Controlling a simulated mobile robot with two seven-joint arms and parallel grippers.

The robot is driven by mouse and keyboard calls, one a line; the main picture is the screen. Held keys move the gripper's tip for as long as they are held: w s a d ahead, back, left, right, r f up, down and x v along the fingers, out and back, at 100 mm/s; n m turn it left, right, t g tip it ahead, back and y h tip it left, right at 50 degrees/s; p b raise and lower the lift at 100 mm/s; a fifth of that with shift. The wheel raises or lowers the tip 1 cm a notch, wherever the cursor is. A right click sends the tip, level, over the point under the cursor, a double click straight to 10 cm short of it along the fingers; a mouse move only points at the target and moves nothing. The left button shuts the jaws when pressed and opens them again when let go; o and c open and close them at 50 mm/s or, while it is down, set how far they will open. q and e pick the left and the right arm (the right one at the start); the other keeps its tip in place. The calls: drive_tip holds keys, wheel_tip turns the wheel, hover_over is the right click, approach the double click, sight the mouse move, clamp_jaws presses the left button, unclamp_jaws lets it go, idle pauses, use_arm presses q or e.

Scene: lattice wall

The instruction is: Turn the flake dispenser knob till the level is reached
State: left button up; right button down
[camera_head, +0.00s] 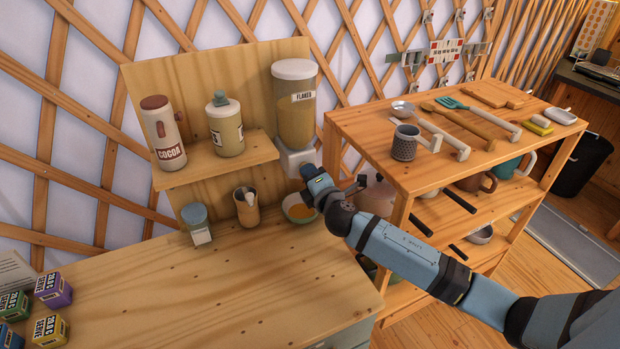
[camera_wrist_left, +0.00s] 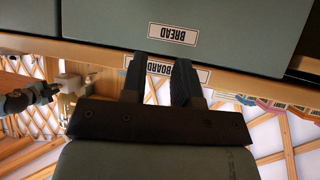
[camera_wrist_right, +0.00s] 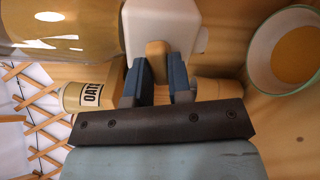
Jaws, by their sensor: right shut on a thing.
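The flake dispenser (camera_head: 296,112) is a clear container with a white lid and a FLAKES label, fixed to the wooden back panel above a white outlet body (camera_head: 296,160). In the right wrist view, my right gripper (camera_wrist_right: 160,65) is shut on the tan knob (camera_wrist_right: 158,50) at the front of the white body (camera_wrist_right: 165,22). A green-rimmed bowl (camera_head: 299,208) with orange-yellow flakes inside stands below; it also shows in the right wrist view (camera_wrist_right: 297,55). No level mark can be made out. My left gripper (camera_wrist_left: 161,70) is open and empty in front of a grey drawer front labelled BREAD.
A cocoa container (camera_head: 163,132) and an oats jar (camera_head: 225,128) stand on the small shelf. A jug (camera_head: 247,207) and a blue-lidded jar (camera_head: 197,222) stand left of the bowl. A wooden rack (camera_head: 365,125) with utensils rises at right. The counter's front middle is clear.

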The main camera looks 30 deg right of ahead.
drive_tip(key=shift+m+b, duration=0.45)
drive_tip(key=shift+m, duration=1.05)
drive_tip(key=c, duration=1)
unclamp_jaws()
drive_tip(key=shift+c, duration=0.2)
drive_tip(key=s+b, duration=0.2)
drive_tip(key=s, duration=1.1)
drive_tip(key=shift+s+a, duration=0.4)
